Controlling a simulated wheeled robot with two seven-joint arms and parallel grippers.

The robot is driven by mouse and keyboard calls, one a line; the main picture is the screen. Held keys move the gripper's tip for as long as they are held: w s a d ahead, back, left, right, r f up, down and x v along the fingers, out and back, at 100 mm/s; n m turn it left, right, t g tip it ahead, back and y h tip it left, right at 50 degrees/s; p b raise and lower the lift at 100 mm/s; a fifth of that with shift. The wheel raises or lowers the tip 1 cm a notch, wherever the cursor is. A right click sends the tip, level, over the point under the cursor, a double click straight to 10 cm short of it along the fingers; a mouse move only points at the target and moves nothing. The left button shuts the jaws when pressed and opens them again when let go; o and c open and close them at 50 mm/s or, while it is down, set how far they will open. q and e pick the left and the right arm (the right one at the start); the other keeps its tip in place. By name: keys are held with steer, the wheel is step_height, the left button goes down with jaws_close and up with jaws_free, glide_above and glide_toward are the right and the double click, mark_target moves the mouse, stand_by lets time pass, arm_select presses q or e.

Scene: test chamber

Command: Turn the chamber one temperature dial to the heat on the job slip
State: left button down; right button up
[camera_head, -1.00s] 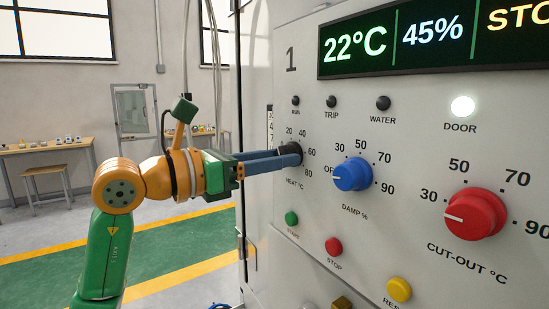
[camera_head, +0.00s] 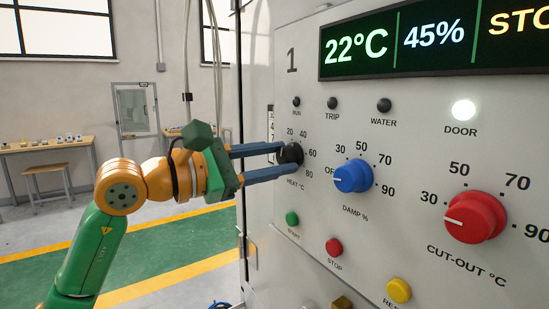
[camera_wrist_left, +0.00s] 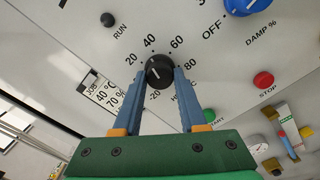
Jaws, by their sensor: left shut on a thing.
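The black heat dial (camera_head: 291,154) is on the panel of chamber 1, with a scale up to 80 around it. My left gripper (camera_head: 279,161) is shut on this dial, one finger on each side. The job slip (camera_wrist_left: 103,92) reads 40 °C and 70 %. The display (camera_head: 398,42) shows 22°C and 45%. My right gripper is not in view.
The blue damp dial (camera_head: 353,176) and red cut-out dial (camera_head: 474,215) are right of the heat dial. Green start (camera_head: 292,218), red stop (camera_head: 334,247) and yellow reset (camera_head: 398,290) buttons are below. The door lamp (camera_head: 463,110) is lit. Floor to the left is open.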

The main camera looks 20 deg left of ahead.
arm_select(q)
steer(key=shift+m, duration=0.9)
steer(key=shift+c, duration=2.3)
jaws_free()
steer(key=shift+s+a+f, duration=0.1)
steer(key=shift+s+a, duration=0.05)
steer(key=b+v, duration=0.3)
steer(key=v, duration=0.3)
steer(key=shift+s+a, duration=0.15)
steer(key=shift+s, duration=0.15)
